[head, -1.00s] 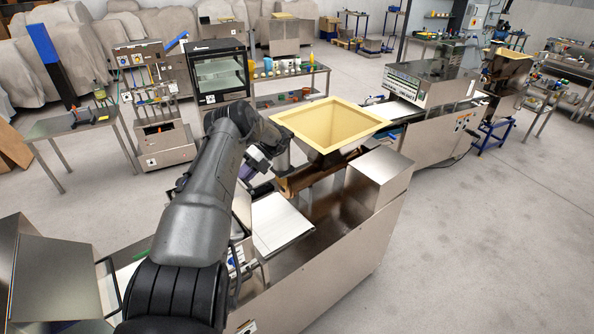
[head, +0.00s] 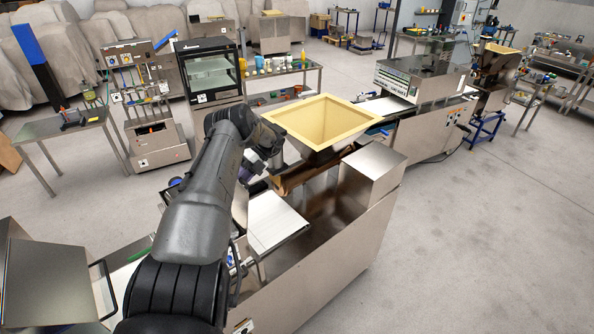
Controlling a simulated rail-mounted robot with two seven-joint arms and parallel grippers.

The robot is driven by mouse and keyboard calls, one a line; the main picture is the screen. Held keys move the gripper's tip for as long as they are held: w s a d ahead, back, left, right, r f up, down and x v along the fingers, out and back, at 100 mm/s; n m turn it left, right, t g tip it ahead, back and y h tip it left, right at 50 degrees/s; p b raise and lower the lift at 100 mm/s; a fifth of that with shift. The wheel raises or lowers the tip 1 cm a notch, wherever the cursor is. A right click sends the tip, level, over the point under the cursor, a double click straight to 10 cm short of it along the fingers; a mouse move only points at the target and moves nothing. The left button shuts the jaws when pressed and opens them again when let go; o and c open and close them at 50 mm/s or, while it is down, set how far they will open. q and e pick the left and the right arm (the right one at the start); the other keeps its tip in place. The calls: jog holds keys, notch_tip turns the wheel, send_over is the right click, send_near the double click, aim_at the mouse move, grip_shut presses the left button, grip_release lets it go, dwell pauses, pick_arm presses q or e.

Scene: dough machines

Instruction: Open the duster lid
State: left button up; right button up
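A dough machine (head: 330,265) with a yellow-lined square hopper (head: 318,117) stands in front of me. Below the hopper is a brown metal trough or roller part (head: 290,180), partly hidden. I cannot tell which part is the duster lid. One dark grey arm, which I take as my left, reaches from the lower left to the hopper's near left side. Its gripper (head: 258,168) is small and mostly hidden behind the wrist, just left of the hopper; its fingers cannot be made out. My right gripper is not in view.
A bare metal box (head: 372,172) sits on the machine's right end, and a pale conveyor (head: 272,222) lies below the hopper. A metal housing (head: 45,280) stands at lower left. A tool table (head: 62,125) is at left. The floor at right is clear.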

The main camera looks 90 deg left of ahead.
pick_arm(q)
jog(key=shift+o, duration=0.4)
jog(key=shift+w+a+r, duration=0.1)
jog(key=shift+r, duration=0.1)
jog(key=b+v, duration=0.6)
jog(key=v, duration=0.1)
jog(key=shift+b, duration=0.4)
jog(key=shift+w+a+r, duration=0.1)
jog(key=shift+w+r, duration=0.05)
dwell(0.3)
